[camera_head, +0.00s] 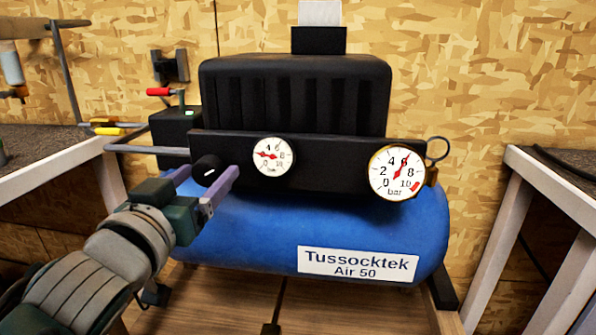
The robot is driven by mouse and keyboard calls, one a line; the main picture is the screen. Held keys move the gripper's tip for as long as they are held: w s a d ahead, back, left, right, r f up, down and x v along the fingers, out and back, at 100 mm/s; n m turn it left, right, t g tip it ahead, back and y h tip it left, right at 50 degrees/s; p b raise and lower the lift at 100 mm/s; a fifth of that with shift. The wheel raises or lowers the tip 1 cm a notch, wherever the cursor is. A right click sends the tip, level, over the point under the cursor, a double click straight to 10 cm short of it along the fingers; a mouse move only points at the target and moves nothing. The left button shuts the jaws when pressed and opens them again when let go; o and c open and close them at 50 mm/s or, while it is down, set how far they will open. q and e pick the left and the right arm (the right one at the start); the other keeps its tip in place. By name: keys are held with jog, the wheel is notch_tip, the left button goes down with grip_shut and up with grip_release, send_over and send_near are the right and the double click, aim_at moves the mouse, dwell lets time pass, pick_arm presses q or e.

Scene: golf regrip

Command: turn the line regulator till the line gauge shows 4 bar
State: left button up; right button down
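The line regulator is a black round knob (208,169) with a white mark, on the left of the compressor's black front panel. The small white line gauge (273,157) sits just right of it; its red needle points left, to about 2 bar, below the 4. My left gripper (209,172) has its two purple fingers on either side of the knob. The fingers look apart, with small gaps to the knob; whether either touches it is hard to tell. My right gripper is not in view.
A larger gauge (397,173) at the panel's right reads about 6 bar. The blue tank (250,235) lies below the panel. A red-handled valve (160,92) stands behind left. Workbenches flank the compressor at left (60,160) and right (545,180).

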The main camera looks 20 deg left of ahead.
pick_arm(q)
grip_shut()
dwell(0.4)
jog(key=shift+m, duration=0.4)
jog(key=m, duration=0.4)
jog(key=shift+m+p, duration=0.3)
jog(key=shift+m, duration=0.1)
jog(key=m, duration=0.3)
jog(key=shift+m, duration=1.6)
jog(key=shift+r, duration=0.1)
jog(key=shift+o, duration=0.7)
grip_release()
